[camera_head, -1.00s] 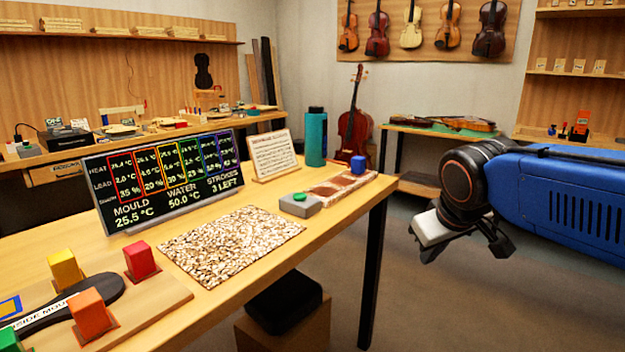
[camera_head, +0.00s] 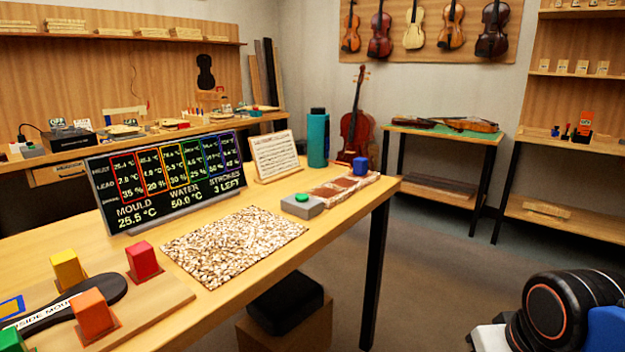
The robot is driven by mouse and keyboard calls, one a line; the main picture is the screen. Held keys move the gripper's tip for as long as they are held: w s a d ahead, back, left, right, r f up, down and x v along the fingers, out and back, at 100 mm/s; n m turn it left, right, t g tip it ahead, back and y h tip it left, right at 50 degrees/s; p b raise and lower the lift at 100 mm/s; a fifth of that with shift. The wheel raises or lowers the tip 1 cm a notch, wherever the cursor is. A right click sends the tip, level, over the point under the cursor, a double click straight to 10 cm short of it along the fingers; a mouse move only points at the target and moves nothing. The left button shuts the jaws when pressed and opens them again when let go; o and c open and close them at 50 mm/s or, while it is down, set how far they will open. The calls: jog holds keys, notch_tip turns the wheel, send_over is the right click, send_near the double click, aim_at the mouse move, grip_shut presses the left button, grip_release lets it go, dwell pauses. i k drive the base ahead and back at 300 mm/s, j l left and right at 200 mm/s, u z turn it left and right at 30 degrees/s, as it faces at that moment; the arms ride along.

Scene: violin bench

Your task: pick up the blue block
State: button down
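The blue block (camera_head: 360,166) stands at the far right end of the wooden bench (camera_head: 340,228), on or just behind the end of a brown and pale strip (camera_head: 340,187). Nothing touches it from above. My arm (camera_head: 560,312) shows only in the lower right corner, well to the right of the bench and apart from the block. My gripper's fingers are not visible; a white part beside the arm is cut off by the bottom edge.
A grey box with a green button (camera_head: 302,205), a teal bottle (camera_head: 317,138) and a sheet on a stand (camera_head: 274,155) are near the block. A display panel (camera_head: 170,178), a speckled mat (camera_head: 234,243) and red (camera_head: 143,261), yellow (camera_head: 67,268) and orange (camera_head: 92,313) blocks lie further left. Floor right of the bench is clear.

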aim_at(361, 167)
jog(key=u, duration=1.35)
jog(key=i+l, duration=0.1)
jog(key=l, duration=0.2)
jog(key=i+l+z, duration=0.1)
jog(key=l, duration=0.2)
jog(key=i+l, duration=0.1)
jog(key=l, duration=0.2)
